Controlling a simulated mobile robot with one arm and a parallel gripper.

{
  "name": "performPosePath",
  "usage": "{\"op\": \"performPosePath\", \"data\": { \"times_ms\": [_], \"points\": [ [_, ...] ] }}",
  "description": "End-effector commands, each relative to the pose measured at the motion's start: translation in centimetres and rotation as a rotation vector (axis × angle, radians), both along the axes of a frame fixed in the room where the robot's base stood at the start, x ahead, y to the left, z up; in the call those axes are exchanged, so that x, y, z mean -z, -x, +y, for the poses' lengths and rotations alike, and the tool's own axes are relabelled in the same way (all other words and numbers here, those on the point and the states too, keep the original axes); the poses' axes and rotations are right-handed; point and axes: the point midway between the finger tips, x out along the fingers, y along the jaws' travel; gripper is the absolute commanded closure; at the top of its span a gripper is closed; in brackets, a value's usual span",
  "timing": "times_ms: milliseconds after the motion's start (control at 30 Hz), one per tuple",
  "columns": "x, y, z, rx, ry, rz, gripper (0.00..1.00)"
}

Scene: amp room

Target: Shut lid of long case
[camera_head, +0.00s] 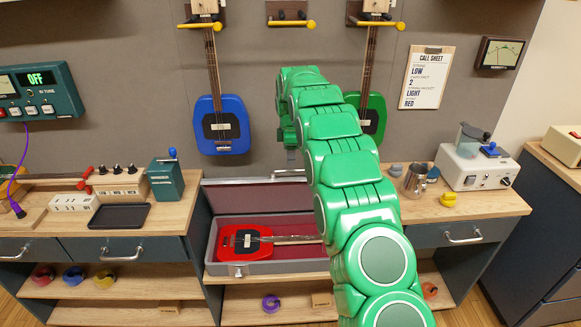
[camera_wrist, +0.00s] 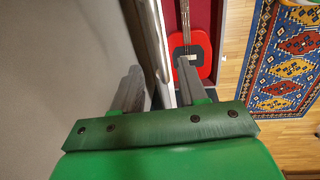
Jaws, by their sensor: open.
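The long grey case (camera_head: 290,267) lies in the gap between the counters, with its dark red-lined lid (camera_head: 255,196) standing raised at the back. A red guitar (camera_head: 240,241) lies inside; the guitar also shows in the wrist view (camera_wrist: 204,55). My green arm crosses the case's right part and hides some of it. My gripper (camera_head: 291,150) is up behind the arm, above the lid, and mostly hidden in the head view. In the wrist view my gripper (camera_wrist: 160,85) is open, with the lid's metal edge (camera_wrist: 152,35) running between the fingers; contact cannot be told.
A blue guitar (camera_head: 221,125) and a green guitar (camera_head: 373,117) hang on the wall behind. The left counter holds a black tray (camera_head: 119,216) and a teal box (camera_head: 165,180). A steel jug (camera_head: 416,180) stands on the right counter. A patterned rug (camera_wrist: 285,60) covers the floor.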

Motion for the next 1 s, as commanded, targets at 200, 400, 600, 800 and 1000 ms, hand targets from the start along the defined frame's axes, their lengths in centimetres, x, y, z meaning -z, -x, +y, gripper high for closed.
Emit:
{"op": "performPosePath", "data": {
  "times_ms": [200, 400, 600, 800, 1000],
  "points": [
    [3.1, -0.3, 0.0, 0.0, 0.001, 0.002, 0.58],
    [5.4, -0.6, 0.0, 0.0, 0.001, 0.001, 0.58],
    [6.1, -0.7, 0.0, 0.0, 0.0, -0.002, 0.58],
    [6.0, -0.7, 0.0, 0.001, 0.0, -0.001, 0.65],
    [6.0, -0.7, 0.0, 0.001, 0.0, -0.001, 0.96]
  ]
}}
